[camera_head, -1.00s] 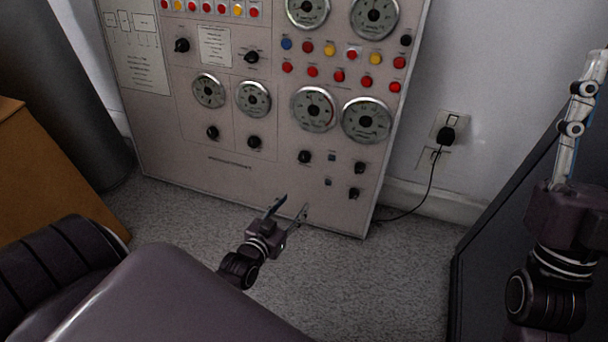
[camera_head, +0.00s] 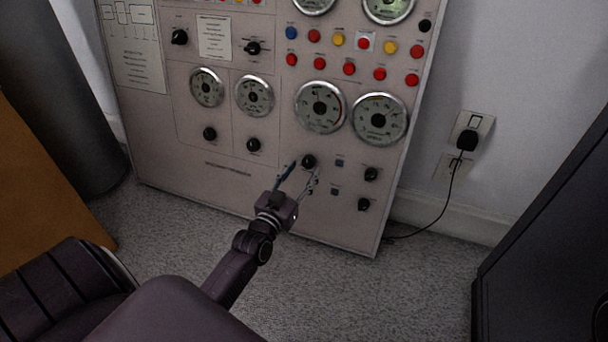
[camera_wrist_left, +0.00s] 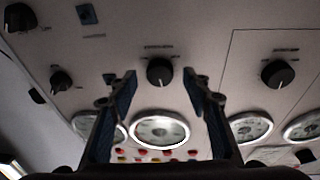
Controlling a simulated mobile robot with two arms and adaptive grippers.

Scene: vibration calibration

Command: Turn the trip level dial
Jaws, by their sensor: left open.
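A round black dial (camera_head: 308,161) sits on the lower part of the grey panel (camera_head: 190,168); its label is too small to read. In the left wrist view, this dial (camera_wrist_left: 159,72) shows in the gap between the two fingers. My left gripper (camera_head: 299,170) is open and empty, with its fingers pointing up at the panel, close to the dial. I cannot tell whether the fingertips reach around it; I see no clear contact. My right gripper is out of view.
Other black knobs (camera_head: 254,145) and (camera_head: 371,174) sit on both sides. Round gauges (camera_head: 320,107) are above, with several coloured buttons (camera_head: 349,68) higher up. A plug (camera_head: 466,139) with a hanging cord is at the wall. A dark cabinet (camera_head: 545,215) stands at right, a brown box (camera_head: 45,190) at left.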

